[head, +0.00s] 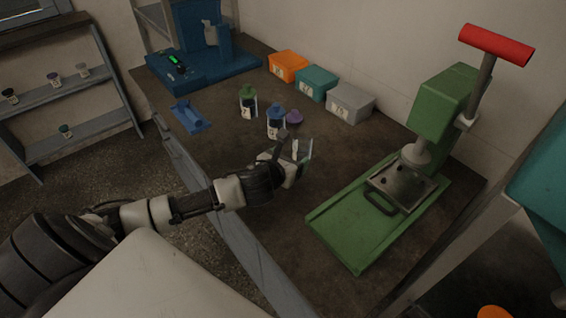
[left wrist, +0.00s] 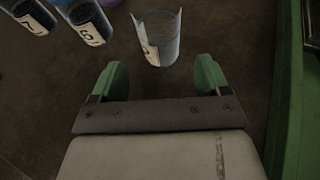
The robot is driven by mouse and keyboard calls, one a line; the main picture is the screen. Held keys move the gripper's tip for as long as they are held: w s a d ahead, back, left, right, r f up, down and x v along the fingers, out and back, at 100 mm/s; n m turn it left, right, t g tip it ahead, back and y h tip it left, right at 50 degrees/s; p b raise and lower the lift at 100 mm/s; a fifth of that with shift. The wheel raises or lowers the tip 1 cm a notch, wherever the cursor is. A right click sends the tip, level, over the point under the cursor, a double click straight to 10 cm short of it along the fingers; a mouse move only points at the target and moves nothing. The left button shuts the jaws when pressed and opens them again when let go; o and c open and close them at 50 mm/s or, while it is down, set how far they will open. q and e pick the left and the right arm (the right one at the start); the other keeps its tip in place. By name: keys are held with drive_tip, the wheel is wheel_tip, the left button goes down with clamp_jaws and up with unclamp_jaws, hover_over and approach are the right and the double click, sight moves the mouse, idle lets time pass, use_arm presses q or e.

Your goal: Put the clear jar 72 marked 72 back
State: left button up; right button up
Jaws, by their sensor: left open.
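A clear, open-topped jar (left wrist: 160,42) stands upright on the dark bench in the left wrist view. Its label is turned to the left side and its number cannot be read fully. In the head view the jar (head: 309,149) is partly hidden behind my left gripper (head: 297,167). The left gripper also shows in the wrist view (left wrist: 162,80); its green fingers are apart and empty, with the jar just ahead of the gap, no contact visible. My right gripper is not in view.
A blue-lidded jar (head: 275,124), a green-lidded jar (head: 248,104) and a purple lid (head: 294,117) are nearby. Orange (head: 288,67), teal (head: 316,82) and grey (head: 350,103) boxes line the wall. A green press (head: 345,228) stands right; a blue machine (head: 205,65) behind; a shelf (head: 60,92) left.

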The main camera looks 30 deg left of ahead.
use_arm(q)
drive_tip(key=shift+v, duration=2.2)
